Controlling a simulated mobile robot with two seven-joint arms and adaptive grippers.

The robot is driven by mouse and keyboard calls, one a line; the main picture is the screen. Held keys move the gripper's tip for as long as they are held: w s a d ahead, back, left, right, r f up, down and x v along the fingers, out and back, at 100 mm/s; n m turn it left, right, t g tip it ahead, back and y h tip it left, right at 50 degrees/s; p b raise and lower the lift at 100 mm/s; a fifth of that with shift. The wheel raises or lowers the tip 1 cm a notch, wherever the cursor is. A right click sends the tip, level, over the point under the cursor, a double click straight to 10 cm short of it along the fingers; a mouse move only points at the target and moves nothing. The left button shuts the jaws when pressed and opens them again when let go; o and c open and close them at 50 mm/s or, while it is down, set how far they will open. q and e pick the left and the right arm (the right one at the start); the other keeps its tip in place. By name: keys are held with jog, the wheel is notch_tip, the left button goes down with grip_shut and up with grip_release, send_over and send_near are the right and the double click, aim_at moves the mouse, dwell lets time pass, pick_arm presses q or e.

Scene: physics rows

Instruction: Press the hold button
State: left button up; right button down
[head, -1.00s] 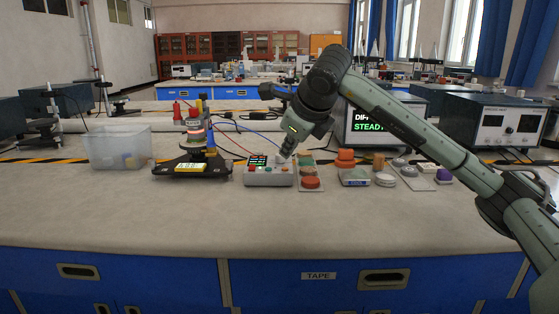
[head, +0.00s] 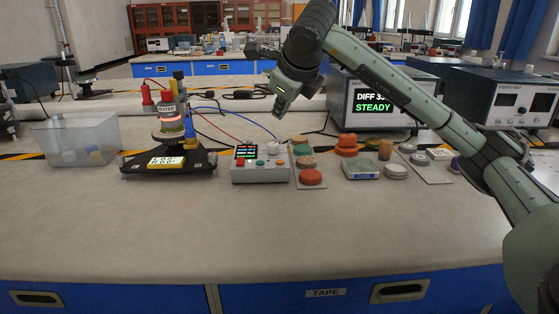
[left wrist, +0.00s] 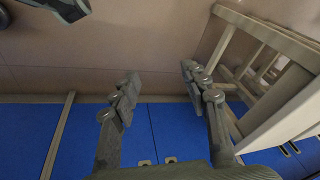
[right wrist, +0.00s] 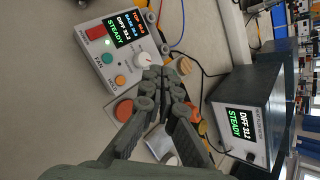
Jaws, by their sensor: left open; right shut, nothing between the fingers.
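The control box (head: 260,168) stands on the bench in the head view. In the right wrist view, the orange hold button (right wrist: 121,80) sits beside a HOLD label, with a teal FAN button (right wrist: 107,58) and a white knob (right wrist: 144,58) nearby. The hold button also shows in the head view (head: 280,162). My right gripper (head: 278,114) is shut and empty, raised above the back right of the box and apart from it. Its fingertips show in the right wrist view (right wrist: 166,76). My left gripper (left wrist: 160,84) is open and empty, outside the head view.
A heater stand (head: 170,165) is left of the box, beside a clear bin (head: 78,140). Coloured discs on a strip (head: 311,177) lie close on the right. A monitor (head: 375,100) behind reads DIFF and STEADY. The bench front is clear.

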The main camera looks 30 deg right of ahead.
pick_arm(q)
jog(key=w+a+b+v, duration=0.1)
jog(key=b+v, duration=0.4)
jog(key=v, duration=0.5)
pick_arm(e)
send_over(281, 163)
notch_tip(281, 163, down, 7)
jog(key=shift+r, duration=0.15)
notch_tip(281, 163, down, 2)
jog(key=shift+b, duration=0.7)
pick_arm(q)
jog(key=w+d+r+t+h, duration=0.1)
jog(key=w+d+r+t, duration=0.1)
jog(key=w+d+t, duration=0.1)
jog(key=w+d+r+m+t, duration=0.1)
jog(key=w+d+r+t, duration=0.1)
jog(key=w, duration=0.4)
jog(key=shift+d+r+t+h, duration=0.4)
jog(key=shift+d+t, duration=0.2)
jog(key=shift+d, duration=0.35)
jog(key=shift+f, duration=0.15)
jog(key=shift+f+b, duration=0.4)
jog(key=shift+b, duration=0.2)
pick_arm(e)
jog(key=shift+f, duration=0.55)
